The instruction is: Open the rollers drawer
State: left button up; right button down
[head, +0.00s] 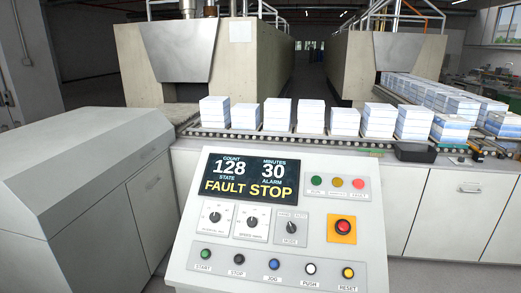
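No drawer is visibly labelled as the rollers drawer. A white front panel with a metal handle (469,190) is at the right, below the conveyor, and looks closed. Its label, if any, is too small to read. At the left, a grey cabinet (150,210) has side panels with a small handle, also closed. The panels behind the control console are partly hidden. Neither of my grippers shows in the head view.
A control console (283,262) stands close in front, its screen (238,179) reading FAULT STOP. Behind it, a roller conveyor (290,142) carries several stacks of white-blue blocks (278,114). Two large furnace bodies (262,65) stand farther back. A dark box (414,152) sits at the right.

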aim_at(458, 213)
jog(key=z, duration=1.7)
jog(key=i+l+z, duration=0.7)
jog(key=i+z, duration=0.35)
jog(key=i+u, duration=0.3)
jog(key=i, duration=0.15)
jog(key=i+l+u, duration=0.55)
jog(key=i, duration=0.25)
jog(key=i+j+u, duration=0.2)
jog(key=i+u, duration=0.15)
jog(key=i+j+u, duration=0.1)
jog(key=i+u, duration=0.2)
jog(key=i, duration=0.15)
jog(key=i+u, duration=0.35)
jog(key=i+j+z, duration=0.25)
jog(key=i+z, duration=0.2)
jog(key=i+j+z, duration=0.4)
jog(key=i, duration=0.25)
jog(key=j, duration=0.1)
